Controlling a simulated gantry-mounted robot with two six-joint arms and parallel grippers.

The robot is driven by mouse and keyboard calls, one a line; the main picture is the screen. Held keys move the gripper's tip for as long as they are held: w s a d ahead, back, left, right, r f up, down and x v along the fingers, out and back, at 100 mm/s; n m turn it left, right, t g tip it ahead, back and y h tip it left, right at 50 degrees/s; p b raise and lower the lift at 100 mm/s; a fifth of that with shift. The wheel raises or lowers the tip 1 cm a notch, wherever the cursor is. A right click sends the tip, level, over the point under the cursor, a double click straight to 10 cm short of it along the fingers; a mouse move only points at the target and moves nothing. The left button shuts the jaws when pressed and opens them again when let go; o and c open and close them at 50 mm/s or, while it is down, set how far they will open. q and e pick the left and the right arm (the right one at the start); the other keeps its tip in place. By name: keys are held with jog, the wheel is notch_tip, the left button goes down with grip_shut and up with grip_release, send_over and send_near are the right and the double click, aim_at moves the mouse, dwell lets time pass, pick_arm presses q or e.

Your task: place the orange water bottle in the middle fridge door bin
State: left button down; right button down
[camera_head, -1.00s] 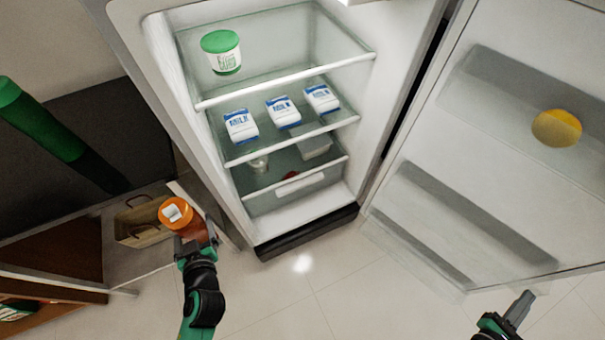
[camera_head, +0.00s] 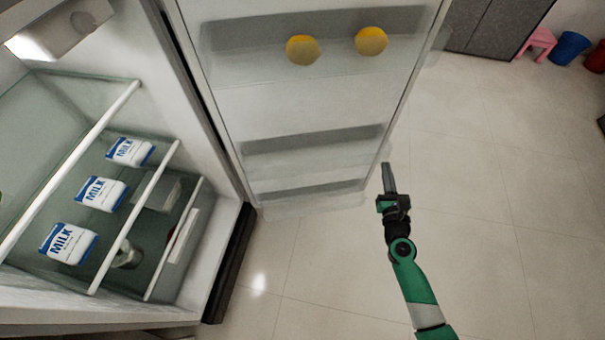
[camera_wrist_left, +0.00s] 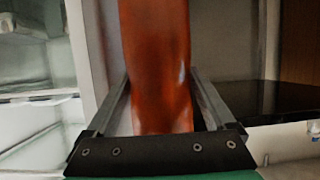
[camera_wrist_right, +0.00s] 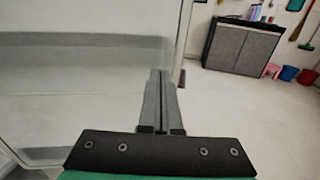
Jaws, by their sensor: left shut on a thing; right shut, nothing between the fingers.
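My left gripper (camera_wrist_left: 160,80) shows only in the left wrist view, shut on the orange water bottle (camera_wrist_left: 157,55), whose body stands upright between the fingers; its top is out of frame. The open fridge door (camera_head: 290,105) fills the upper middle of the head view. Its middle bin (camera_head: 312,146) looks empty. My right gripper (camera_head: 388,178) is shut and empty, close to the door's lower free edge; whether it touches the door I cannot tell. The right wrist view shows its fingers (camera_wrist_right: 161,85) together, with the door to their left.
Two yellow round things (camera_head: 303,49) sit in the upper door bin (camera_head: 230,38). A lower bin (camera_head: 305,192) is below. Milk cartons (camera_head: 101,193) stand on a fridge shelf at left. Open tiled floor (camera_head: 490,190) lies to the right, with a grey cabinet (camera_head: 492,25) beyond.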

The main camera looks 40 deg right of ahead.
jog(key=s+a+b, duration=0.1)
jog(key=s+a, duration=0.3)
jog(key=s, duration=0.7)
jog(key=shift+a, duration=0.3)
jog(key=shift+r, duration=0.1)
